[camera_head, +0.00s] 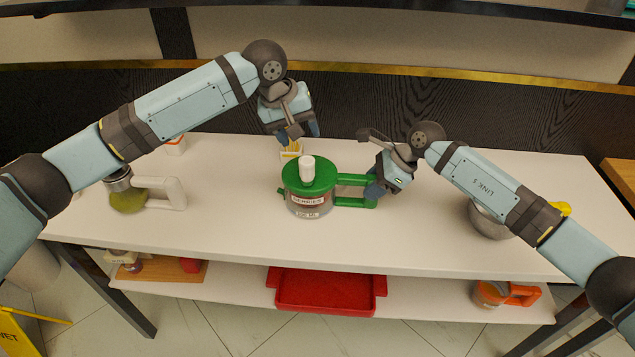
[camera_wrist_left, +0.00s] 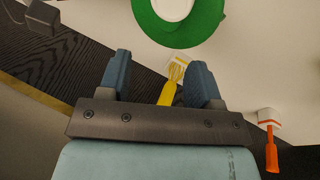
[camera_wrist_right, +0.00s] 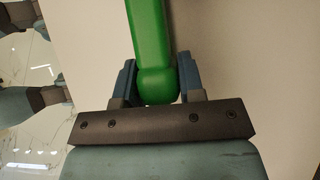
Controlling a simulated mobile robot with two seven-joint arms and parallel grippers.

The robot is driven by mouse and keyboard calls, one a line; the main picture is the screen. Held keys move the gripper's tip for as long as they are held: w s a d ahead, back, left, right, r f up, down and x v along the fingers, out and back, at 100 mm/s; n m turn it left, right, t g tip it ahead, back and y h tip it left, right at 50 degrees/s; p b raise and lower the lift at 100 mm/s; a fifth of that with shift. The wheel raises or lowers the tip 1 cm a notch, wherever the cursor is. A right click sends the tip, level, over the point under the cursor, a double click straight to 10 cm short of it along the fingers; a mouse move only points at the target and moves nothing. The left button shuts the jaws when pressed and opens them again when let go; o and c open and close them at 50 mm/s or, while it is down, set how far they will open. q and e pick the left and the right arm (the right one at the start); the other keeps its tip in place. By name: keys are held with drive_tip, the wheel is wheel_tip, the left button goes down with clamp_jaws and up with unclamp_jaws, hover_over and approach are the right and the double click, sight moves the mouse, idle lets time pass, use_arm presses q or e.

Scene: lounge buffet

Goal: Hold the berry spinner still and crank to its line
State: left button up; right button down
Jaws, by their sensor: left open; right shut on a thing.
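The berry spinner (camera_head: 308,201) is a clear jar with a green lid and labels on its front. It stands upright on the white table (camera_head: 240,235). A white knob (camera_head: 307,167) rises from its lid, and a green handle (camera_head: 352,203) sticks out to the right. My right gripper (camera_head: 374,190) is shut on that handle, and the green bar between its fingers shows in the right wrist view (camera_wrist_right: 154,60). My left gripper (camera_head: 297,132) is open and empty, above and behind the spinner. In the left wrist view the green lid (camera_wrist_left: 205,35) is ahead of its fingers.
A yellow-handled brush (camera_wrist_left: 172,82) lies behind the spinner. A jar with green contents and a white handle (camera_head: 174,192) is at left, a metal bowl (camera_head: 490,220) at right under my right arm. A red tray (camera_head: 325,292) and orange-handled container (camera_head: 500,293) are on the lower shelf.

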sight(307, 159)
use_arm(q)
drive_tip(key=s+y, duration=0.1)
drive_tip(key=s+d+r+g+y, duration=0.1)
drive_tip(key=s, duration=0.1)
drive_tip(key=shift+s+d+r+n+g+y, duration=0.2)
drive_tip(key=shift+s+d+n+g+y, duration=0.1)
drive_tip(key=shift+n+g+y, duration=0.1)
drive_tip(key=shift+s+d, duration=0.15)
drive_tip(key=shift+s, duration=0.1)
drive_tip(key=shift+s+f+y, duration=0.15)
drive_tip(key=shift+y, duration=0.15)
drive_tip(key=shift+d+f, duration=0.1)
drive_tip(key=shift+f, duration=3.25)
drive_tip(key=shift+c, duration=0.4)
